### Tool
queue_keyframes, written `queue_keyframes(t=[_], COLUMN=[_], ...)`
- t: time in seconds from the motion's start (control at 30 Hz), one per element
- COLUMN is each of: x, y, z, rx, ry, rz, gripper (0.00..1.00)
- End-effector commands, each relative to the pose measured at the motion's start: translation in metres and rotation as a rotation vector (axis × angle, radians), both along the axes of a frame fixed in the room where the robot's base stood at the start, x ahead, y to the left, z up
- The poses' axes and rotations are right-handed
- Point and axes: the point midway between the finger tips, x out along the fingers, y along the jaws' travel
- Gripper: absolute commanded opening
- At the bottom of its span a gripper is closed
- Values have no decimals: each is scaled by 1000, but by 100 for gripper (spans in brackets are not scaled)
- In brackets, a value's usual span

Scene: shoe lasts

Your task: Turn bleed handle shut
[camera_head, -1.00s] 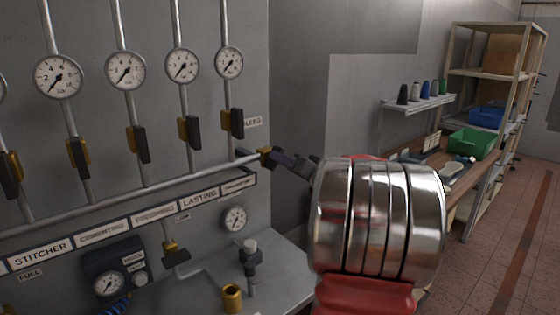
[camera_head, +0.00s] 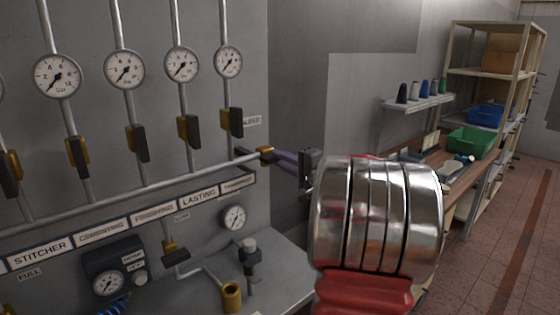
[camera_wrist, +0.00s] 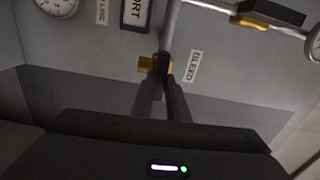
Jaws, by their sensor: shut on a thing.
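The bleed valve (camera_head: 265,154) is a brass body at the right end of the horizontal pipe, just below the BLEED label (camera_head: 251,120). In the wrist view its brass (camera_wrist: 147,65) shows at the fingertips, with the BLEED label (camera_wrist: 193,67) to the right. My gripper (camera_head: 277,157) reaches in from the right, its two thin dark fingers at the valve. In the wrist view the fingers (camera_wrist: 163,79) are close together, shut on the bleed handle. The handle is mostly hidden between them, so its exact angle cannot be told.
Several other valves with dark handles (camera_head: 189,131) hang below round gauges (camera_head: 182,65) on the wall panel. A grey ledge carries a brass cup (camera_head: 231,297) and a fitting. A bench with a green bin (camera_head: 472,143) and shelves stand at right.

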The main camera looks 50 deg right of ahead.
Motion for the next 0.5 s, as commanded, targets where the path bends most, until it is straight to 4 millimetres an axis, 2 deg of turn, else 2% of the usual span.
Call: queue_keyframes(t=[0.5], x=[-1], y=[-3], z=[-3], rx=[72], ry=[-4], rz=[-8], gripper=[0])
